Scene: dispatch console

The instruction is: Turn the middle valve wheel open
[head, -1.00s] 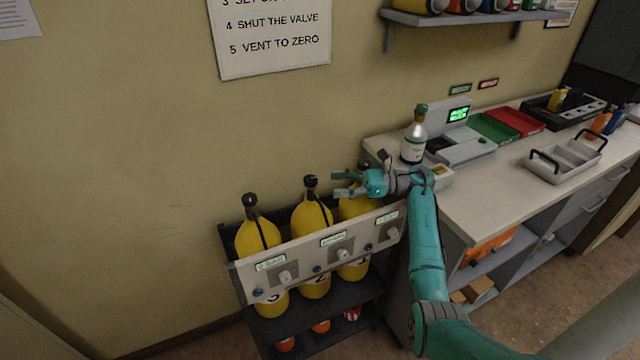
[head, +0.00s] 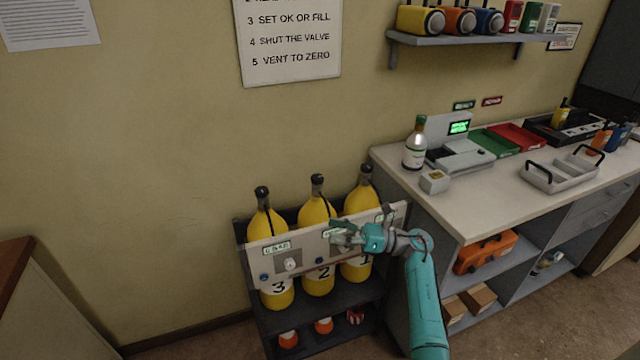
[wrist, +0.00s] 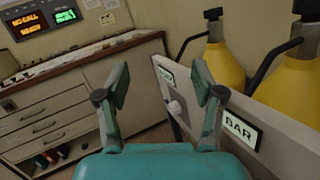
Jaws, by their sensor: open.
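A pale panel (head: 262,276) runs across the front of three yellow cylinders, numbered 3, 2 and 1 from left to right. The left valve wheel (head: 291,264) shows on it as a small pale knob. The middle valve wheel is hidden behind my gripper (head: 338,233), which is in front of the panel's middle, pointing left. In the wrist view my gripper (wrist: 161,90) has its fingers spread with nothing between them. Beyond the right finger a pale knob (wrist: 175,107) shows under a lit label, probably the left wheel. A nearer BAR display (wrist: 240,130) is right of that finger.
The counter (head: 465,195) stands right of the rack, with a bottle (head: 415,146) and a small box (head: 434,182) near its left end. A drawer cabinet (wrist: 75,105) fills the wrist view's left. Open floor lies in front of the rack.

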